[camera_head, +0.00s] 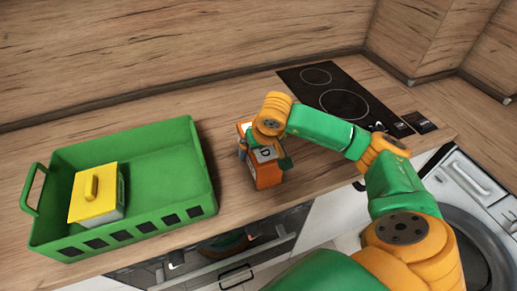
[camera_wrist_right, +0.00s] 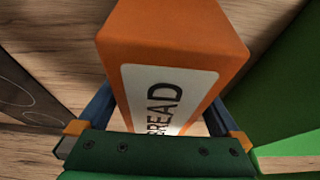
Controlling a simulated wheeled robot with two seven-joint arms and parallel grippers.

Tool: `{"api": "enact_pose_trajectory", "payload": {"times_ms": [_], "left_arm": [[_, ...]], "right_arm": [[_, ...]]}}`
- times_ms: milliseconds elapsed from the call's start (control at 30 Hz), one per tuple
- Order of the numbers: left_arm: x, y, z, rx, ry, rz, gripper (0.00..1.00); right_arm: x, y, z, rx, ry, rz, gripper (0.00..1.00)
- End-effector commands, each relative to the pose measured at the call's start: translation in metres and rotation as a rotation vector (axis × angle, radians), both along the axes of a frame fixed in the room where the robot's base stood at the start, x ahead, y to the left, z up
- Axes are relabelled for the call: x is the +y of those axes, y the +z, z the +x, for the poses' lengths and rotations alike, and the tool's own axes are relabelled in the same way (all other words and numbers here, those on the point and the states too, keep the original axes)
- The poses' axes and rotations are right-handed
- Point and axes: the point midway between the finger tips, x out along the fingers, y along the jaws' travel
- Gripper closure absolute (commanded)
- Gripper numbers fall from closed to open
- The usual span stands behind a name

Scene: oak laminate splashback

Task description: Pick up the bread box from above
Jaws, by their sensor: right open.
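The bread box (camera_head: 268,178) is an orange box standing on the wooden counter, right of the green crate. In the right wrist view the bread box (camera_wrist_right: 172,45) fills the upper middle, with a white label reading BREAD, its first letter partly hidden. My right gripper (camera_head: 262,155) is at the box and hides part of it. In the right wrist view my right gripper (camera_wrist_right: 160,105) is open, with one blue finger on each side of the box. I cannot tell whether the fingers touch it. My left gripper is not in view.
A green crate (camera_head: 180,222) with a handle stands on the left, holding a white box with a yellow lid (camera_head: 93,196). A black cooktop (camera_head: 340,97) lies to the right. The counter front edge is close to the bread box. A washing machine (camera_head: 470,225) is below right.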

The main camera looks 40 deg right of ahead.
Motion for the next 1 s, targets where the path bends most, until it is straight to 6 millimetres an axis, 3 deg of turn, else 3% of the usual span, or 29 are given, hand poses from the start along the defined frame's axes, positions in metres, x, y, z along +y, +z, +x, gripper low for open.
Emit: {"api": "enact_pose_trajectory", "payload": {"times_ms": [67,100,400,467,767,933,1000], "left_arm": [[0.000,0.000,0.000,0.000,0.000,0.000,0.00],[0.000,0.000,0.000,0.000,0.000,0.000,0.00],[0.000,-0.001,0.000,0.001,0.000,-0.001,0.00],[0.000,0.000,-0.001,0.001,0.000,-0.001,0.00],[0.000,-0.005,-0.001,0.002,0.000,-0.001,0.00],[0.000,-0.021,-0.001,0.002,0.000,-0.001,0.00],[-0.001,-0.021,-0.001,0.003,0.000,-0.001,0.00]], "right_arm": [[0.000,0.000,0.000,-0.001,0.000,0.000,0.00],[0.000,0.000,0.000,-0.001,0.000,0.000,0.05],[0.000,0.001,0.000,-0.001,-0.001,0.001,0.86],[0.000,0.001,0.000,-0.002,-0.001,0.001,0.99],[0.000,0.005,0.001,-0.005,-0.002,0.000,0.99],[0.000,0.031,0.002,-0.012,-0.001,0.000,0.99],[0.012,0.051,-0.011,-0.012,0.005,-0.001,0.99]]}}
